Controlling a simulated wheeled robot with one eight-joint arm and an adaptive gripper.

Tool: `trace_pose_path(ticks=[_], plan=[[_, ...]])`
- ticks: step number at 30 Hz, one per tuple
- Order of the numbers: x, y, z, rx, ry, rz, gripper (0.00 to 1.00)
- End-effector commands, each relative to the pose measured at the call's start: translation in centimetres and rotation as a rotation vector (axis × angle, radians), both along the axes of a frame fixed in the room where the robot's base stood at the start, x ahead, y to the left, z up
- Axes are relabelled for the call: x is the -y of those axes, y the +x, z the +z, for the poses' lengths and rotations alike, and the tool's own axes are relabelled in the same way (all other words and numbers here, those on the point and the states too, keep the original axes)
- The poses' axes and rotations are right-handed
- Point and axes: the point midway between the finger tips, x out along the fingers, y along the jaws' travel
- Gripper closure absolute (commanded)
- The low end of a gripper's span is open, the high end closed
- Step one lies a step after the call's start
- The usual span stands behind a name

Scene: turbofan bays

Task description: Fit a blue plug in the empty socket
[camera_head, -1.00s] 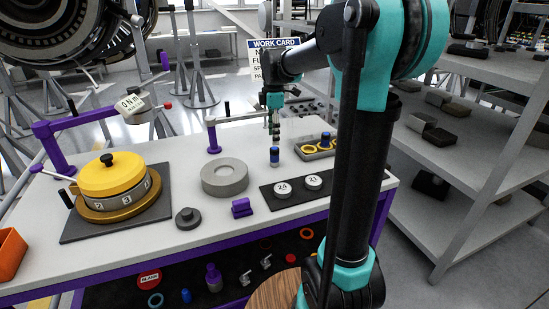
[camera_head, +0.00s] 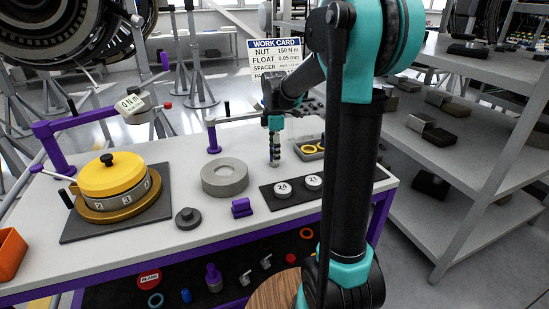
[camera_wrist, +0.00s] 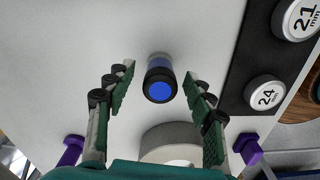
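Another small blue piece (camera_head: 186,296) shows on the dark lower shelf. I cannot make out the empty socket in these views.
A grey ring (camera_head: 225,178) stands left of my gripper, and a black plate (camera_head: 305,197) with round 24 and 21 mm pieces lies to the right. A tray (camera_head: 309,154) with yellow rings is partly behind my arm. A purple stand (camera_head: 213,140) rises nearby.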

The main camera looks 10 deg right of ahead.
Motion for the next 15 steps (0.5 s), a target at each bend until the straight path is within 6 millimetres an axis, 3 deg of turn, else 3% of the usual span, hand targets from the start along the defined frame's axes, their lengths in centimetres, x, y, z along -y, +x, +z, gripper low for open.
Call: trace_pose_path(ticks=[2, 12, 15], plan=[[0.0, -0.01, 0.01, 0.0, 0.0, 0.0, 0.59], [0.0, -0.01, 0.03, 0.0, 0.0, 0.0, 1.0], [0.0, -0.01, 0.04, 0.0, 0.0, 0.0, 1.0]])
